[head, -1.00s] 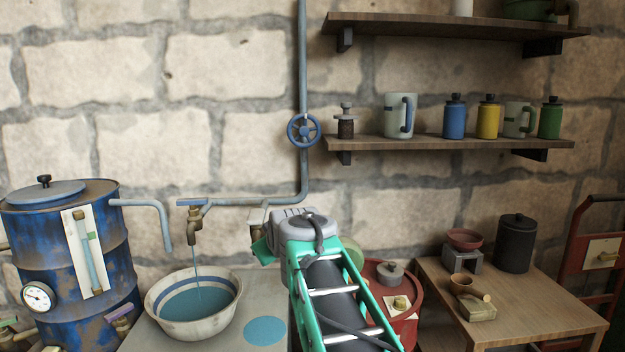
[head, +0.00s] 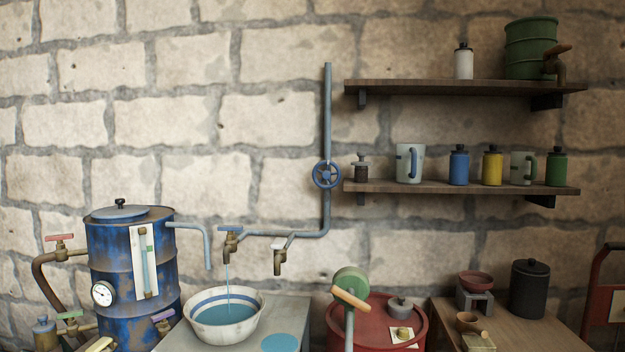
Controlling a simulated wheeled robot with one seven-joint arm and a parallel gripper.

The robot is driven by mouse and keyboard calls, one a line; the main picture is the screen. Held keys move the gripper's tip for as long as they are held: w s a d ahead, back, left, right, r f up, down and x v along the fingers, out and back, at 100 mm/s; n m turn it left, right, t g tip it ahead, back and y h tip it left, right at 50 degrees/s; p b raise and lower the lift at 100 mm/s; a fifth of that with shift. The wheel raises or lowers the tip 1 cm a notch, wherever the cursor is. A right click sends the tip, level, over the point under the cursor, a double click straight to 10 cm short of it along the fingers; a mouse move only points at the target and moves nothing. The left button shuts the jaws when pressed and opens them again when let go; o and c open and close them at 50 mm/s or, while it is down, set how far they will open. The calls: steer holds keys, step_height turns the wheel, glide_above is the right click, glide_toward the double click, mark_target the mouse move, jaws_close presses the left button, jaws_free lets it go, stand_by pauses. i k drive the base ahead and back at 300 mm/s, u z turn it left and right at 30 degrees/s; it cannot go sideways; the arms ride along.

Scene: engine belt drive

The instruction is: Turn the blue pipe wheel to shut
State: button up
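The blue pipe wheel (head: 327,174) is mounted on the vertical blue-grey pipe (head: 327,112) on the stone wall, just left of the lower shelf. The pipe bends left at the bottom and feeds two brass taps. From the left tap (head: 231,243) a thin blue stream runs into the white bowl (head: 247,303) with blue liquid in it. The right tap (head: 279,261) shows no stream. My gripper is not in this view, and nothing touches the wheel.
A blue barrel (head: 133,276) with a gauge stands at left. A red drum (head: 376,318) with a green-and-orange fitting on a post in front stands at lower middle. The lower shelf (head: 460,189) with mugs and bottles begins close right of the wheel. The wall left of the wheel is clear.

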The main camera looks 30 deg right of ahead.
mark_target(326, 174)
steer(key=u, duration=0.35)
steer(key=i, duration=1.45)
steer(key=z, duration=0.65)
